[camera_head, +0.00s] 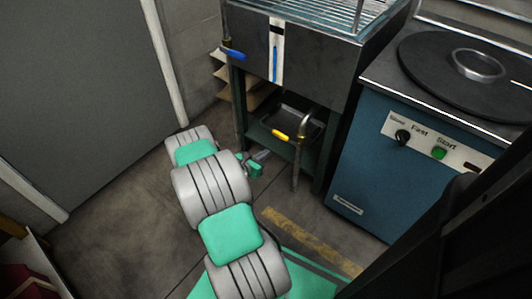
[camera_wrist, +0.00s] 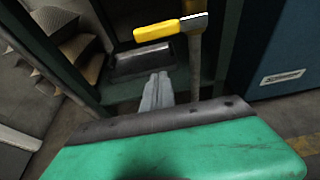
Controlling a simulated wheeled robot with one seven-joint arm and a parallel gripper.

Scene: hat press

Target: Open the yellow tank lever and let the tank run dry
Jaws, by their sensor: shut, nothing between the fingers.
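The dark tank (camera_head: 265,55) stands on a green frame in the head view, with a blue level strip on its front. The yellow lever (camera_head: 281,135) sits on a drain pipe (camera_head: 297,165) below the tank, pointing left. In the wrist view the yellow lever (camera_wrist: 157,31) lies sideways at the top, joined to the pipe on its right. My gripper (camera_wrist: 157,80) is shut and empty, below the lever and apart from it in that view. In the head view my gripper (camera_head: 261,156) is left of the pipe, near the frame's leg.
A blue-handled lever (camera_head: 233,54) is at the tank's upper left. A dark tray (camera_head: 290,118) lies on the frame's lower shelf. A blue machine (camera_head: 375,165) with a round plate stands to the right. Bare floor (camera_head: 110,220) lies left of my arm.

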